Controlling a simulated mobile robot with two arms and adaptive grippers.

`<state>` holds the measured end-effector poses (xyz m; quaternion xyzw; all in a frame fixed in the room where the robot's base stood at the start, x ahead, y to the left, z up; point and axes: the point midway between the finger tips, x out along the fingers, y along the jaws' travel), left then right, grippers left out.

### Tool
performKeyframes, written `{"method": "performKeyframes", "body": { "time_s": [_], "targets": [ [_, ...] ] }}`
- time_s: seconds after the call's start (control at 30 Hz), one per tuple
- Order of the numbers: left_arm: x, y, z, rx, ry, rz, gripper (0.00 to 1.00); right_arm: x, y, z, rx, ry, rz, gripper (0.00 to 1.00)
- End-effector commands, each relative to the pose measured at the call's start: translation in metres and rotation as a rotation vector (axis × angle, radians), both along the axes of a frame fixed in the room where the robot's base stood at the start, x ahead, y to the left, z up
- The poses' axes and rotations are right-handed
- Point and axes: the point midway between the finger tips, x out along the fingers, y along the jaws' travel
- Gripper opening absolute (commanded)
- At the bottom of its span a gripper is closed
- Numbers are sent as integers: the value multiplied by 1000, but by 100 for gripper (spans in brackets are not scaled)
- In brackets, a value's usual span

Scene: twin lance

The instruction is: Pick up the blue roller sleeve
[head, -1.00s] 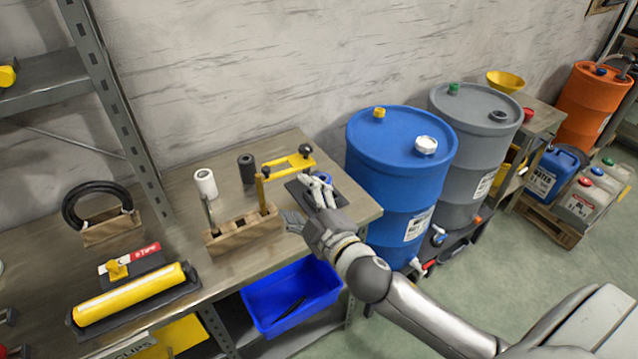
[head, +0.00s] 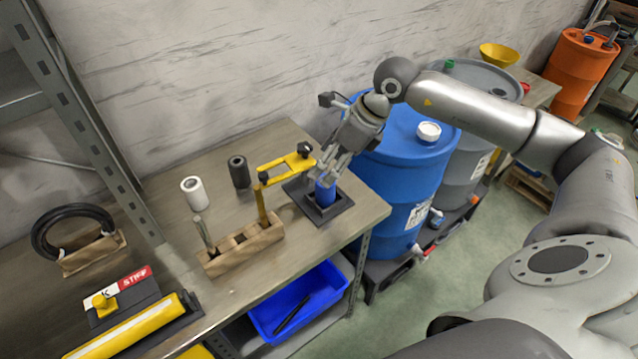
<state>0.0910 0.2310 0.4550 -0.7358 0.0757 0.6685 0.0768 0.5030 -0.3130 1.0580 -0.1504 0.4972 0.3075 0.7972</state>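The blue roller sleeve (head: 325,194) stands upright in a dark square tray (head: 342,209) near the right end of the bench. My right gripper (head: 325,174) comes down over it from above and behind, its fingers pointing down. The fingers are spread at the top of the sleeve and hide its upper end; they look open, and I cannot tell whether they touch it. My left gripper is not in view.
A yellow bracket (head: 285,163) stands close left of the sleeve, by a wooden block with slots (head: 240,250). A white sleeve (head: 195,193) and a black sleeve (head: 239,171) stand behind. A blue drum (head: 400,185) is right of the bench.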

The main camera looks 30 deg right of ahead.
Motion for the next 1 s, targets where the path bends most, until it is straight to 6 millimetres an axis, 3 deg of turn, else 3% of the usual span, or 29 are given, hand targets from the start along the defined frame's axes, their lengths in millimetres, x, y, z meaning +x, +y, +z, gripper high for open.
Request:
{"method": "performKeyframes", "body": {
  "time_s": [0.07, 0.17, 0.4, 0.67, 0.83, 1.0],
  "targets": [
    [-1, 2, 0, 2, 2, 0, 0, -2, -22, 1, -68, 15, -17, 69],
    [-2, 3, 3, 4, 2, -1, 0, -1, -31, -4, -104, 28, -25, 69],
    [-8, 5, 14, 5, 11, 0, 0, 9, -24, -38, -107, 32, -27, 69],
    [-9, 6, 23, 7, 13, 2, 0, 15, -19, -56, -106, 31, -26, 69],
    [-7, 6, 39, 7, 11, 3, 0, 21, -16, -77, -104, 31, -26, 69],
    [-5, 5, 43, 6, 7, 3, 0, 27, -12, -97, -106, 29, -26, 69]
  ]
}}
